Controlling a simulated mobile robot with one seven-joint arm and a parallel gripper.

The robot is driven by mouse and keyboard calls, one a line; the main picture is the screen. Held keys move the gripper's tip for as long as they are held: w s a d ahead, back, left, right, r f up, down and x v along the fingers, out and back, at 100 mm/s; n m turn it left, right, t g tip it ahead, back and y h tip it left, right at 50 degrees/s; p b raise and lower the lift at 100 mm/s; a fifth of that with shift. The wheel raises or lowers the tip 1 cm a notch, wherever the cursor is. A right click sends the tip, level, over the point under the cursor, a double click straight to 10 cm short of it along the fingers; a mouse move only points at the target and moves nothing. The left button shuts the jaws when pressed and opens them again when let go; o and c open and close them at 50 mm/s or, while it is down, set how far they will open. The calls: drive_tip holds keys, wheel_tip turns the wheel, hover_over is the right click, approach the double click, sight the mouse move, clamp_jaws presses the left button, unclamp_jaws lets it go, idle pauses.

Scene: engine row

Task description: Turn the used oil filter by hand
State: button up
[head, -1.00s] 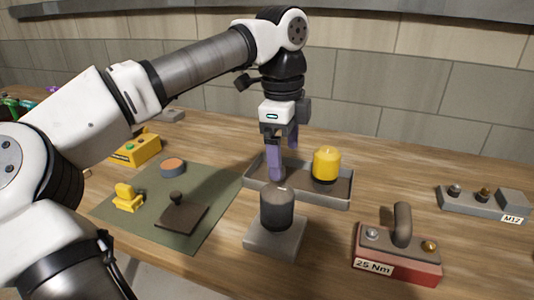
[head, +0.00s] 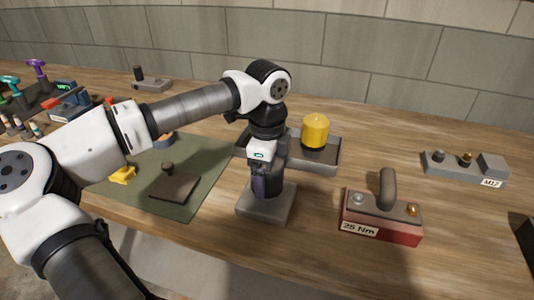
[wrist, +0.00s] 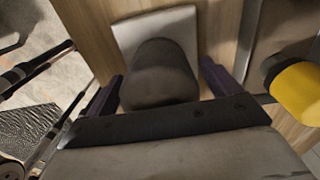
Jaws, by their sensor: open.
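The used oil filter, a dark grey canister with a rounded top (head: 274,182), stands upright on a light grey square block (head: 262,210). In the wrist view the filter (wrist: 158,75) shows large between my fingers, with the block (wrist: 178,26) beyond it. My gripper (head: 260,187) points down over the filter and hides much of it in the head view. In the wrist view my gripper (wrist: 162,72) is open, with one purple finger on each side of the filter. A gap shows at the right finger; at the left finger I cannot tell about contact.
A yellow canister (head: 315,130) stands in a grey tray (head: 325,165) close behind the filter. A red block marked 25 Nm (head: 380,225) is to the right, with an M12 block (head: 465,168) farther right. A green mat (head: 205,160) with several items lies left.

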drive_tip(key=shift+f, duration=0.25)
drive_tip(key=c, duration=1.3)
drive_tip(key=shift+f+n+b, duration=0.2)
drive_tip(key=shift+n+b, duration=0.3)
drive_tip(key=shift+b, duration=0.2)
drive_tip(key=shift+n+b, duration=0.75)
drive_tip(key=shift+n, duration=0.05)
drive_tip(key=shift+r+n, duration=0.2)
drive_tip(key=shift+n, duration=0.3)
drive_tip(key=shift+b, duration=0.3)
